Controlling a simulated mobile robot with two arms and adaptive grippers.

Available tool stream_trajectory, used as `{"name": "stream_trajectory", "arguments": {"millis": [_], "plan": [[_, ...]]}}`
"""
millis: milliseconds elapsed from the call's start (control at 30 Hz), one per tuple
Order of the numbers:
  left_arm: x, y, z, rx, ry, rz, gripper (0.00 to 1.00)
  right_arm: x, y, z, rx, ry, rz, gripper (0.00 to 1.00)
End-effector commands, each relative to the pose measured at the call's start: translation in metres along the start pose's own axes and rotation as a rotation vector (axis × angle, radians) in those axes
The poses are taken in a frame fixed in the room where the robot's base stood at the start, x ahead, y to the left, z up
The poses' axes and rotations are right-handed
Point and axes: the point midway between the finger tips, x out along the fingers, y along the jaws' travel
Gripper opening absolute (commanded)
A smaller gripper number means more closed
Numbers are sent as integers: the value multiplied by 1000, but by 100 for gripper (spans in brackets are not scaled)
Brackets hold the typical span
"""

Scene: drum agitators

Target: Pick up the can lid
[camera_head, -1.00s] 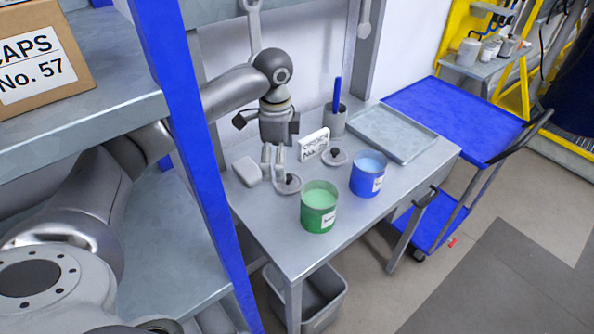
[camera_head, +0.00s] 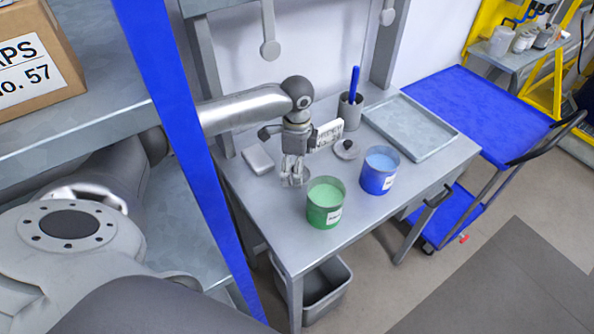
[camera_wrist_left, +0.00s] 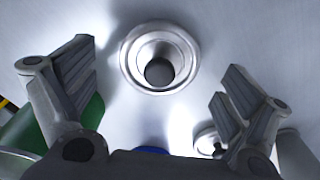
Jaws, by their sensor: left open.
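A round metal can lid with a dark knob (camera_wrist_left: 159,72) lies on the grey table. In the head view this lid (camera_head: 291,182) is partly hidden by my left gripper (camera_head: 293,170). The gripper points down over the lid; its fingers are apart and nothing is between them that I can see held. In the wrist view the lid shows between and beyond the two fingers. A second lid (camera_head: 346,149) lies farther right. A green can (camera_head: 325,203) and a blue can (camera_head: 378,170) stand open nearby. My right gripper is not in view.
On the table (camera_head: 270,221) are a white box-like block (camera_head: 258,160), a label card (camera_head: 329,132), a cup with a blue stick (camera_head: 350,107) and a grey tray (camera_head: 412,128). A blue shelf post (camera_head: 190,140) stands in front. A blue cart (camera_head: 465,105) stands right.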

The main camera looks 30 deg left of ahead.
Motion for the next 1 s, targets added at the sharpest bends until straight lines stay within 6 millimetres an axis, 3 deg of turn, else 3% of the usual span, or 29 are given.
{"name": "stream_trajectory", "arguments": {"millis": [100, 367, 700, 1000], "plan": [[11, 0, -1, 0, 0, 0, 97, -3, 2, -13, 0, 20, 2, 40], [15, 0, -1, 1, 1, -2, 97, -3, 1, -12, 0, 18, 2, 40], [15, 0, -1, 1, 1, -2, 56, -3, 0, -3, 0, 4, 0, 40], [13, 0, -1, 1, 2, -2, 56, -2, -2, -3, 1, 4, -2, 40]]}}
